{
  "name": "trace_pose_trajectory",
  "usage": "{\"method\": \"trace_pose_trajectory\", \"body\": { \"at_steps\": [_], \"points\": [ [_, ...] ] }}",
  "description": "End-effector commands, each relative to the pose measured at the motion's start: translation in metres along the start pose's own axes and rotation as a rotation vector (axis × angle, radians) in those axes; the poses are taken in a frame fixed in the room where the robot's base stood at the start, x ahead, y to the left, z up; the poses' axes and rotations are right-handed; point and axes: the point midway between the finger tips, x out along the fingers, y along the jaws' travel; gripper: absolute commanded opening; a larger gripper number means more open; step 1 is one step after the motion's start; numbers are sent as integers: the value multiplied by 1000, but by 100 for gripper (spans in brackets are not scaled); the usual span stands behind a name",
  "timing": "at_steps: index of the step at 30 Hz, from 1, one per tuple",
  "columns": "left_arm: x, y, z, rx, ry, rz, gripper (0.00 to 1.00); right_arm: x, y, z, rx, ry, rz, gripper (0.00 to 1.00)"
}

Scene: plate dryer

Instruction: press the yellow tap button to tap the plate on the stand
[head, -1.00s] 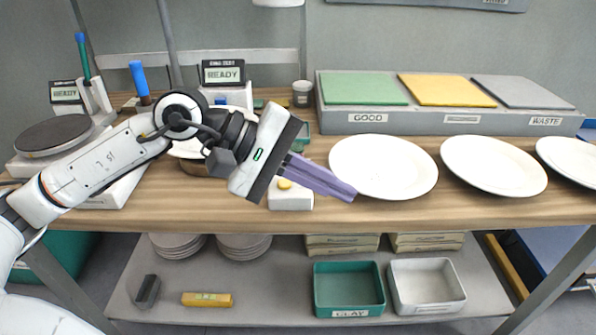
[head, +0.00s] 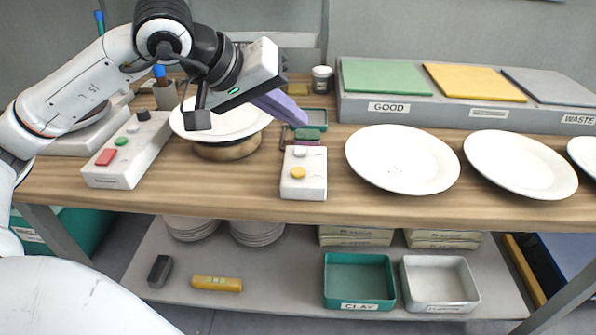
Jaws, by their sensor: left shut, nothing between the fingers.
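The yellow tap button (head: 298,173) sits on the front of a small white box (head: 304,188) at the middle of the bench. A pale button (head: 300,151) is behind it on the same box. A white plate (head: 222,122) rests on a round brown stand (head: 228,150) left of the box. My left gripper (head: 295,117) is shut and empty, its purple fingers pointing down and right, above and behind the box and apart from the yellow button. It covers part of the plate's right side. My right gripper is not in view.
White plates lie on the right of the bench, one (head: 402,160) nearest the box. A long grey block (head: 420,110) with coloured pads stands behind them. A white control box (head: 128,150) with red and green buttons is at left. A small green tray (head: 312,119) lies behind the button box.

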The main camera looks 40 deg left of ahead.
Motion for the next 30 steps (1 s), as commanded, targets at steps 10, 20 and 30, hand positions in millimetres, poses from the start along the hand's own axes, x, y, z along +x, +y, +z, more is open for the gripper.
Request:
{"method": "trace_pose_trajectory", "body": {
  "at_steps": [10,20,30],
  "points": [
    [34,-25,25,-1,-1,0,0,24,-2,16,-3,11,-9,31],
    [57,-41,41,0,0,0,0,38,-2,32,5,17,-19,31],
    [56,-41,41,-1,0,1,0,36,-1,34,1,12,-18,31]
  ]
}}
